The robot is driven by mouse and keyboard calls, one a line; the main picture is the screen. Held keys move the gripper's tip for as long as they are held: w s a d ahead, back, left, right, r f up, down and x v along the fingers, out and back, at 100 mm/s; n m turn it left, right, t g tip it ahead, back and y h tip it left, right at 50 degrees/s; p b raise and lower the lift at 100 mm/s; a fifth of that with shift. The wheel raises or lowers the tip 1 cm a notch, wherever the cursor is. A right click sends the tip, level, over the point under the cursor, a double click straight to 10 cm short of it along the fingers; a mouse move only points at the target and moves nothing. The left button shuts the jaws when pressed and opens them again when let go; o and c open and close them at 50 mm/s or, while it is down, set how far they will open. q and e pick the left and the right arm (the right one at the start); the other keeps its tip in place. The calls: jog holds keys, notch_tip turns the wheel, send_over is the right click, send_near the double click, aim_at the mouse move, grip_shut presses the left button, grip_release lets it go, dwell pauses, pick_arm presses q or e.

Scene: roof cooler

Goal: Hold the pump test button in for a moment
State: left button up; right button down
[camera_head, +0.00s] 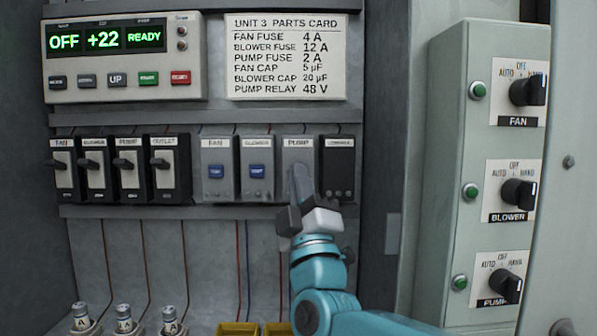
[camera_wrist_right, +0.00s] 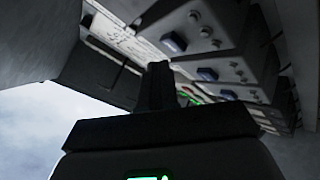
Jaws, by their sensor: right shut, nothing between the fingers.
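The grey PUMP module (camera_head: 298,143) is in the lower row of the cabinet, right of the FAN module (camera_head: 215,150) and BLOWER module (camera_head: 256,150). Those two carry blue test buttons, on FAN (camera_head: 216,171) and BLOWER (camera_head: 257,171). The PUMP button is hidden behind my right gripper (camera_head: 299,178), whose shut, empty fingers point up over the lower face of that module. I cannot tell whether the fingertips touch it. In the right wrist view the dark fingers (camera_wrist_right: 158,82) stand close to a panel with blue buttons (camera_wrist_right: 173,43). My left gripper is not in view.
A dark module (camera_head: 338,165) sits directly right of PUMP. Several black breakers (camera_head: 129,168) stand to the left. A display unit (camera_head: 122,60) reads OFF, +22, READY. A side box (camera_head: 450,190) with rotary switches is at right. Yellow bins (camera_head: 238,329) and fuses (camera_head: 124,318) are below.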

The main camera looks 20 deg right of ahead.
jog(key=shift+w, duration=0.1)
jog(key=shift+w+d, duration=0.15)
jog(key=shift+w, duration=0.2)
jog(key=shift+s, duration=0.1)
jog(key=shift+w+d, duration=0.15)
jog(key=shift+w, duration=0.35)
dwell(3.2)
dwell(0.3)
jog(key=shift+s+a+b, duration=0.25)
jog(key=shift+s+b, duration=0.5)
jog(key=shift+s, duration=0.05)
